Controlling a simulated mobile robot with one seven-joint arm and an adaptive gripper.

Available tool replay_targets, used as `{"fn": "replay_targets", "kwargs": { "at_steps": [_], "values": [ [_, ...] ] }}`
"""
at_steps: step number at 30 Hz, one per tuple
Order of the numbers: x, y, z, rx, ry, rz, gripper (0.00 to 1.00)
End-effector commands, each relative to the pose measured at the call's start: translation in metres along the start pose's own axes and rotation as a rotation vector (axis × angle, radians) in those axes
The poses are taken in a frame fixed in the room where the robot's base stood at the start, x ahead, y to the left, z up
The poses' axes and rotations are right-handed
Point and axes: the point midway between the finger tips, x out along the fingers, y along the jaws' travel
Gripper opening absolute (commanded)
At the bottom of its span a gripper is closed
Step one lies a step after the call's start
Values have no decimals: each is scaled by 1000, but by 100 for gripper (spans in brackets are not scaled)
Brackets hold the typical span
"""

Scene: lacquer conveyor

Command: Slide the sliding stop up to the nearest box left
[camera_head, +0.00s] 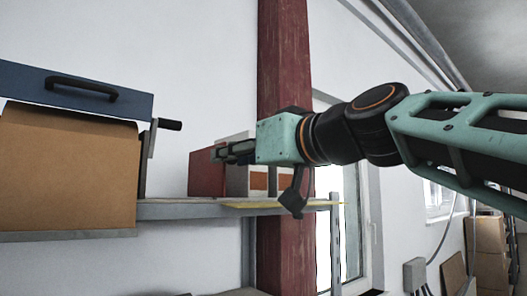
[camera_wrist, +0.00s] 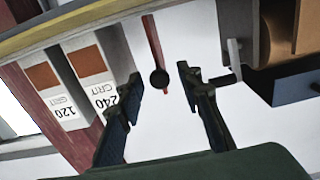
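The sliding stop looks like a thin red upright panel with a round black knob; it stands on the shelf in the head view (camera_head: 205,174). In the wrist view the stop (camera_wrist: 152,38) is seen nearly edge-on, with its knob between my fingertips. The nearest box is a white one marked 240 GRIT (camera_wrist: 91,68), on the picture-left of the stop in the wrist view, with a gap between them. My gripper (camera_wrist: 160,75) is open, its fingers either side of the knob; contact is not clear. In the head view my gripper (camera_head: 226,153) partly hides the boxes.
A second box marked 120 GRIT (camera_wrist: 51,88) stands beside the 240 box. The grey shelf (camera_head: 180,209) carries them. At the head view's left are a brown block (camera_head: 65,165), a blue body with a handle (camera_head: 70,93) and a black-handled crank (camera_head: 151,140). A red post (camera_head: 284,60) stands behind.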

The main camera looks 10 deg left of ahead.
Motion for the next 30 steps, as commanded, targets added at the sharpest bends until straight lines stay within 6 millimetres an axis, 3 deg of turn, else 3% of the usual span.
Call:
{"fn": "replay_targets", "kwargs": {
  "at_steps": [5, 14, 23, 30],
  "values": [
    [13, 0, 0, 1, 0, 0, 33],
    [14, 0, 0, 1, 0, 1, 32],
    [14, 0, 0, 1, 0, 0, 0],
    [14, 0, 0, 1, 0, 0, 0]
  ]
}}
